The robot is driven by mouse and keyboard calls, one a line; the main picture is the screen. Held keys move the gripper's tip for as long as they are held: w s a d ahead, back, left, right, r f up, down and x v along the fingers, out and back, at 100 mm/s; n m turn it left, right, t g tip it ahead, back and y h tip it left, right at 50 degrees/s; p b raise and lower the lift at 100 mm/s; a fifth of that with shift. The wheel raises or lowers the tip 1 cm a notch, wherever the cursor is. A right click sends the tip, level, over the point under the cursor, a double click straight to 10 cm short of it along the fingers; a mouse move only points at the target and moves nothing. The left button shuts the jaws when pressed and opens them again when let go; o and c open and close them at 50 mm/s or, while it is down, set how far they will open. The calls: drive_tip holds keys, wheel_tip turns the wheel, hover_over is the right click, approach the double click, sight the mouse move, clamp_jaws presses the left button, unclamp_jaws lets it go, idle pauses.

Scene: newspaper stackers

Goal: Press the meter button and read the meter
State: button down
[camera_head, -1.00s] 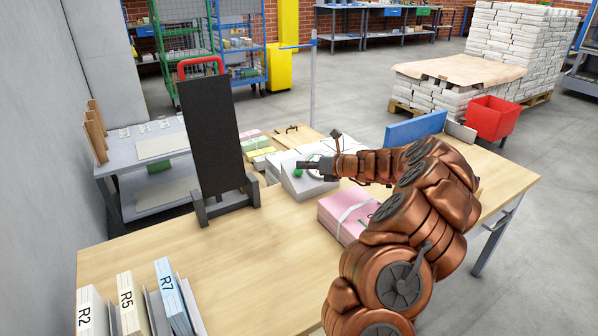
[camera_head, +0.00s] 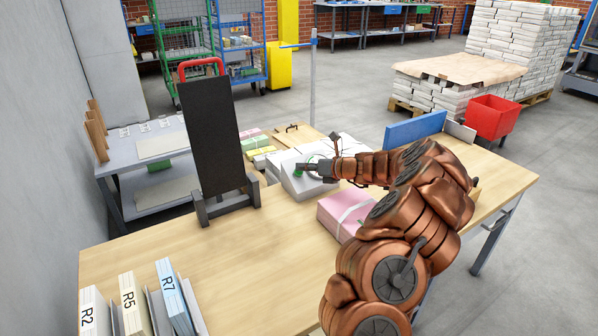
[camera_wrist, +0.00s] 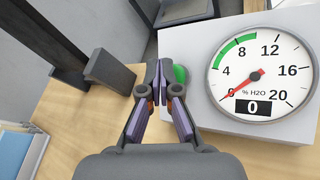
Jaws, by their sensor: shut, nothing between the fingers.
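The meter (camera_wrist: 295,125) is a light grey box with a round white dial (camera_wrist: 258,75). In the wrist view the red needle (camera_wrist: 240,84) points near 0, and the dark display below reads 0, under "% H2O". A green button (camera_wrist: 180,75) shows just right of my fingertips, partly hidden by them. My gripper (camera_wrist: 159,70) is shut and empty, with its tips beside or over the button; I cannot tell if they touch it. In the head view my gripper (camera_head: 301,167) is at the meter (camera_head: 300,188), which stands on the wooden table (camera_head: 250,255).
A black board (camera_head: 211,130) on a grey stand is left of the meter. A pink bundle (camera_head: 340,212) lies in front of it. Binders (camera_head: 130,305) stand at the near left. A blue panel (camera_head: 415,129) stands at the back right. The table's front middle is clear.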

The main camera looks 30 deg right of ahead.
drive_tip(key=shift+w+f, duration=0.2)
drive_tip(key=shift+f, duration=0.2)
idle(0.6)
drive_tip(key=shift+r+p, duration=0.1)
drive_tip(key=shift+p, duration=0.2)
drive_tip(key=shift+s+r+p, duration=0.4)
drive_tip(key=shift+r+p, duration=0.35)
drive_tip(key=shift+p, duration=0.25)
drive_tip(key=s+r+p, duration=0.1)
drive_tip(key=r+p, duration=0.2)
drive_tip(key=s+r+p, duration=0.1)
drive_tip(key=shift+s+a+r+p, duration=0.1)
drive_tip(key=shift+s+r+p, duration=0.05)
drive_tip(key=shift+s+p, duration=0.2)
drive_tip(key=shift+w+a, duration=0.1)
